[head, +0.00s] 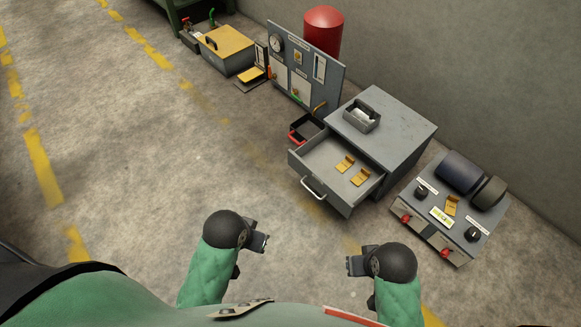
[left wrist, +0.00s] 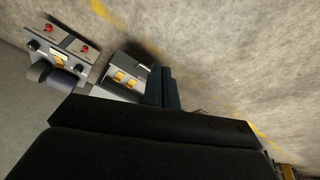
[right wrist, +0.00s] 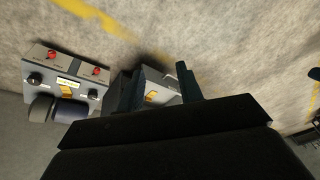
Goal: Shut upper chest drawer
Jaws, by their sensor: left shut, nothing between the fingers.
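The grey chest (head: 400,125) stands right of centre in the head view. Its upper drawer (head: 325,160) is pulled well out, with a pale bar handle (head: 313,190) on its front. Two yellow brackets (head: 361,177) lie inside the drawer. My left gripper (head: 263,242) is shut and empty, in front of and to the left of the drawer, apart from it. My right gripper (head: 352,265) is open and empty, in front of the drawer and nearer to me. The drawer also shows beyond the fingers in the left wrist view (left wrist: 138,73) and partly hidden in the right wrist view (right wrist: 165,83).
A small grey bin (head: 361,117) sits on the chest top. A red-edged tray (head: 302,129) is left of the drawer. A control box (head: 452,208) with knobs and rollers stands to the right. A gauge panel (head: 305,65) and red cylinder (head: 323,30) are behind. The floor at left is clear.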

